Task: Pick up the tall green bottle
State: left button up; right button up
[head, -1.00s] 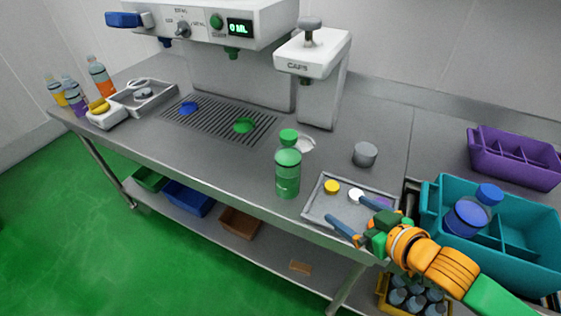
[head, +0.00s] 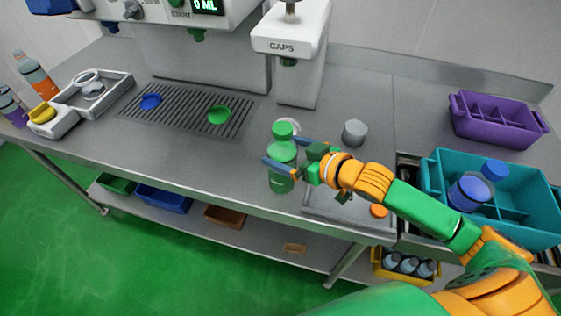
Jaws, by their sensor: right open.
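The tall green bottle (head: 281,184) stands upright near the front edge of the steel counter, its green cap on top. My right gripper (head: 281,154) reaches in from the right at the bottle's upper part. Its jaws are open, with one blue finger crossing in front of the bottle and the other at its far right side. Whether either finger touches the bottle I cannot tell. The near finger hides part of the bottle. My left gripper is not in view.
A grey tray (head: 318,206) lies right of the bottle, partly under my arm. A grey cylinder (head: 355,133) stands behind. A teal crate (head: 536,229) and a purple crate (head: 512,135) are at the right. The caps machine (head: 290,42) stands at the back.

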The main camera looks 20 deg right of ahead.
jog(key=x, duration=0.4)
jog(key=shift+w+f+p, duration=0.2)
jog(key=shift+p, duration=0.15)
jog(key=shift+r, duration=0.1)
grip_shut()
